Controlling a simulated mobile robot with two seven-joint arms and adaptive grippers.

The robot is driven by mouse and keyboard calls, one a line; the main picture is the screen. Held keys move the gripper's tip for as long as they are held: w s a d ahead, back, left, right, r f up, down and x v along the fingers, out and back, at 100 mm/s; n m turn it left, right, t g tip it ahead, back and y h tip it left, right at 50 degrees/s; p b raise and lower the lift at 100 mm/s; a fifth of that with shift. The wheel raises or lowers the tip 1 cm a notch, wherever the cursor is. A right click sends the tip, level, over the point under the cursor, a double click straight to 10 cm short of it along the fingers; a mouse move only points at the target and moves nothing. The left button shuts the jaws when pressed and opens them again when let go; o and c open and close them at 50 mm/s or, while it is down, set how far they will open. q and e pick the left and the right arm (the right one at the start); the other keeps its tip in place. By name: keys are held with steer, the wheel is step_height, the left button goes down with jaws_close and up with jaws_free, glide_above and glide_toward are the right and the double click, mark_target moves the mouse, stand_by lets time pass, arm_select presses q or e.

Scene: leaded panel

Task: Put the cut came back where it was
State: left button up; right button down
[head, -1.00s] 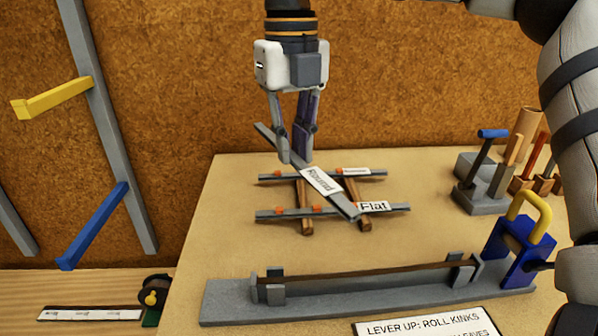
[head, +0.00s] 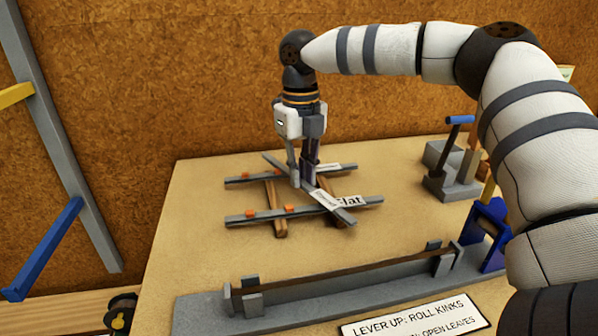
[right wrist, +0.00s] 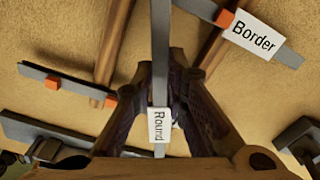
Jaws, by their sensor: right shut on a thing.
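The cut came labelled "Round" (head: 340,211) is a grey strip. My right gripper (head: 302,184) is shut on it, and it slants across the rack of cames. In the right wrist view the Round came (right wrist: 160,45) runs lengthwise between my fingers, its white tag near them. Below it are the came tagged "Flat" (head: 250,218) and the came tagged "Border" (head: 245,179), whose tag reads clearly in the right wrist view (right wrist: 254,33). Both lie across two wooden bars (head: 279,215) with orange markers. Whether the Round came touches them I cannot tell. My left gripper is out of view.
A long grey stretching fixture (head: 330,285) with a blue lever block (head: 488,232) lies in front, beside a sign (head: 415,315). The table's left part is clear.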

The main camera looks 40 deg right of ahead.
steer(key=shift+r, duration=0.1)
steer(key=shift+f, duration=0.3)
steer(key=c, duration=1.6)
jaws_free()
steer(key=shift+f, duration=0.1)
step_height(320, 180, up, 13)
steer(key=shift+a+f, duration=0.1)
steer(key=shift+f, duration=0.05)
